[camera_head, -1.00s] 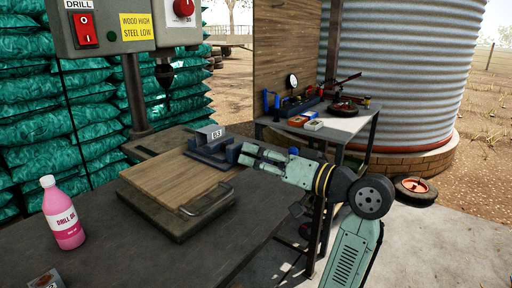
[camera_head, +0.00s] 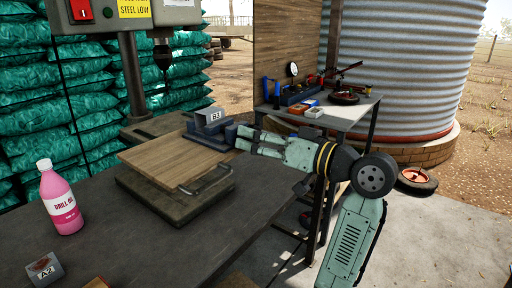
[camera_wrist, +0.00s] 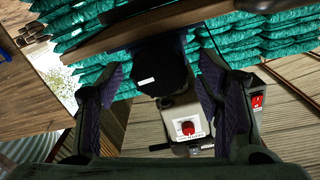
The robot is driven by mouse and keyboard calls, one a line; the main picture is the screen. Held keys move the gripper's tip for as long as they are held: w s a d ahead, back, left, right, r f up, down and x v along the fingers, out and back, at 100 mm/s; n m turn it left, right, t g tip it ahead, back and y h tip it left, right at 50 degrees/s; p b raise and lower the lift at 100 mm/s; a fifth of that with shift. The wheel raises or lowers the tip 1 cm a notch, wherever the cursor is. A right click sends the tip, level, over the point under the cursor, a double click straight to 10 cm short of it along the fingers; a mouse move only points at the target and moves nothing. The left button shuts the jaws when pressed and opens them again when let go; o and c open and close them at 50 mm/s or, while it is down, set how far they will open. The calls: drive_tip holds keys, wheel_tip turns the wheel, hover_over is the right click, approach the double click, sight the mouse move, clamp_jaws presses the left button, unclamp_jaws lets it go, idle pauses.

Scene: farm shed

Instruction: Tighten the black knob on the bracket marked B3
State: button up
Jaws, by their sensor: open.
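The blue-grey bracket marked B3 (camera_head: 209,119) is at the far right edge of the wooden board on the bench. My gripper (camera_head: 242,138) is just right of it, fingers pointing left towards it. In the wrist view a round black knob (camera_wrist: 160,68) with a small white mark lies between the two open fingers of my gripper (camera_wrist: 157,88).
A pink oil bottle (camera_head: 60,198) stands at the bench's left. A block marked A2 (camera_head: 44,270) is at the front. The drill press (camera_head: 131,75) rises behind the board (camera_head: 165,156). A second table (camera_head: 350,120) with tools stands beyond my arm. The bench front is mostly clear.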

drive_tip(key=n+b, duration=1.4)
drive_tip(key=n, duration=1.3)
drive_tip(key=shift+b, duration=0.3)
drive_tip(key=c, duration=1.3)
